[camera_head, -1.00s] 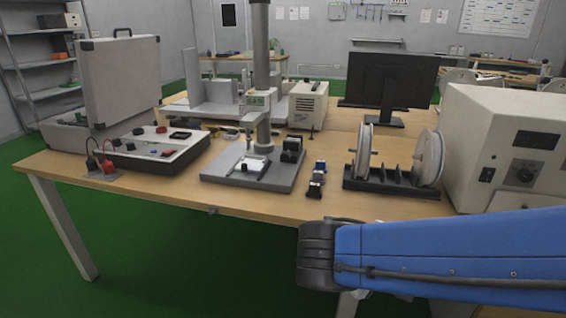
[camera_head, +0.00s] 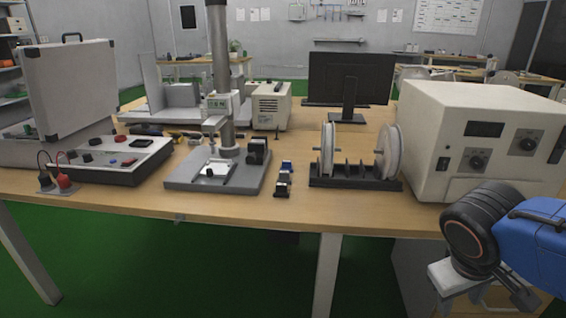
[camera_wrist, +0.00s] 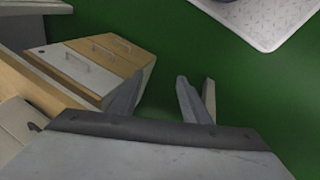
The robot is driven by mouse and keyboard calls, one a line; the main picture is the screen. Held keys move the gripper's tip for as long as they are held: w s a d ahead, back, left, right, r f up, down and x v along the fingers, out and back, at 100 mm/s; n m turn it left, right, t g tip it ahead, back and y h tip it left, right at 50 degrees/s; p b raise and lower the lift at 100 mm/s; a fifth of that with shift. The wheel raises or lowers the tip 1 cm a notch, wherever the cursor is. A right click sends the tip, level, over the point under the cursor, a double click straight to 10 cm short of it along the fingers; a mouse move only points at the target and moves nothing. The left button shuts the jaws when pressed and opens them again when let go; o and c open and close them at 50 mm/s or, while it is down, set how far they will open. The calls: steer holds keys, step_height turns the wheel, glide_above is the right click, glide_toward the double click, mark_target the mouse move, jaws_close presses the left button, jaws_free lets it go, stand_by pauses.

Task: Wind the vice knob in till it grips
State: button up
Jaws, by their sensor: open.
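A test stand with a grey base (camera_head: 185,181), a column and a small display unit (camera_head: 218,102) stands on the bench in the head view. A small fixture with a pale top (camera_head: 216,171), perhaps the vice, sits on its base. A black block (camera_head: 257,151) stands at the base's right side. I cannot make out which part is the knob. My gripper (camera_wrist: 160,80) is open and empty in the wrist view, with green floor between its fingers. It is away from the stand, and its fingers do not show in the head view.
On the wooden bench (camera_head: 150,203), a spool holder (camera_head: 355,182) and a large beige instrument (camera_head: 440,125) stand to the stand's right. A panel box (camera_head: 120,172) and open case (camera_head: 70,90) stand left. A drawer cabinet (camera_wrist: 85,65) shows in the wrist view.

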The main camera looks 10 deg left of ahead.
steer(key=shift+s+d+m+t+y, duration=0.3)
steer(key=shift+s+d+m+y, duration=0.4)
steer(key=shift+s+d+y, duration=0.3)
steer(key=shift+s+d, duration=0.1)
steer(key=shift+s, duration=0.1)
